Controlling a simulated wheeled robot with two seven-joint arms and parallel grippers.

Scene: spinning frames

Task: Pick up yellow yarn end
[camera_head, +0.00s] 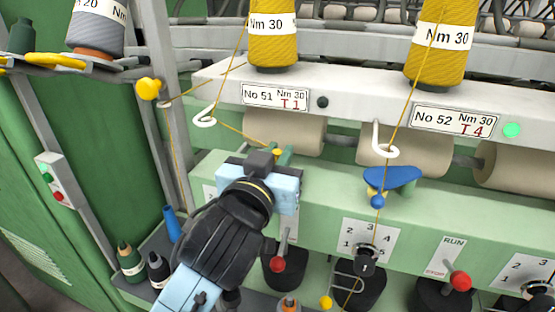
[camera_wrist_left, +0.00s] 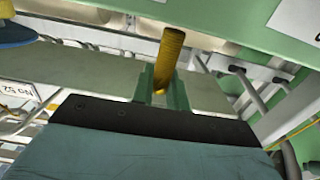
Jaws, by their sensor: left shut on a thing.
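My left gripper (camera_head: 280,155) is at the front of the machine, below the No 51 label. Its green fingers also show in the left wrist view (camera_wrist_left: 161,92). They are shut on the yellow yarn end (camera_wrist_left: 170,58), which sticks out past the fingertips. In the head view a thin yellow yarn (camera_head: 238,131) runs from a white hook (camera_head: 205,119) to the fingers. The yellow spool (camera_head: 273,35) marked Nm 30 stands above on the white rail. My right gripper is not in view.
A second yellow spool (camera_head: 440,42) stands right, its yarn passing a white hook (camera_head: 385,149) and a blue guide (camera_head: 390,180). Red-knobbed levers (camera_head: 278,264) jut out along the green machine front (camera_head: 320,208). Small bobbins (camera_head: 131,263) stand at lower left.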

